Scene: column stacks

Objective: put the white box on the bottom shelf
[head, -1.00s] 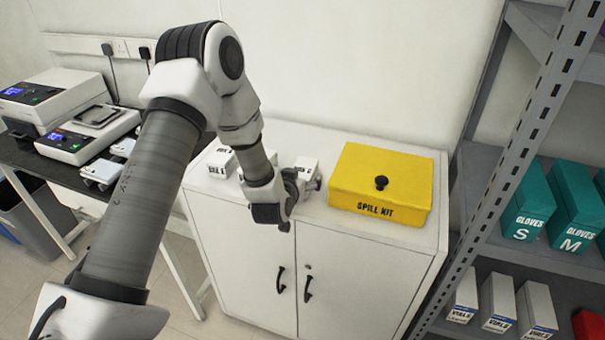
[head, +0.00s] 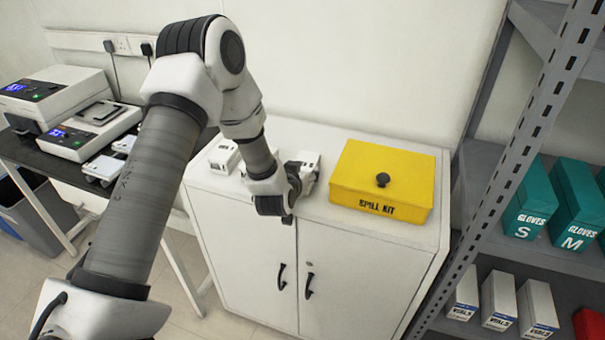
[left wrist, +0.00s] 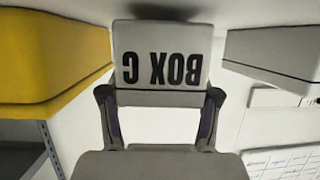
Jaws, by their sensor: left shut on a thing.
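The white box (head: 309,160) is on the white cabinet top (head: 335,222), left of the yellow spill kit, partly hidden by my left gripper (head: 293,184). In the left wrist view the box (left wrist: 160,55) shows upside-down lettering, BOX C, and sits between the two fingers of my left gripper (left wrist: 160,98), which is shut on it. I cannot tell whether the box still touches the cabinet. The grey shelf rack (head: 548,103) stands at the right; its lowest visible shelf holds vials boxes. Whether that is the bottom shelf is cut off. My right gripper is not in view.
The yellow spill kit (head: 382,182) is close beside the held box. Another white box (head: 224,156) is at the left of the cabinet top. Teal glove boxes (head: 528,205) fill part of one shelf, vials boxes (head: 499,302) and a red item (head: 588,325) the one below.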

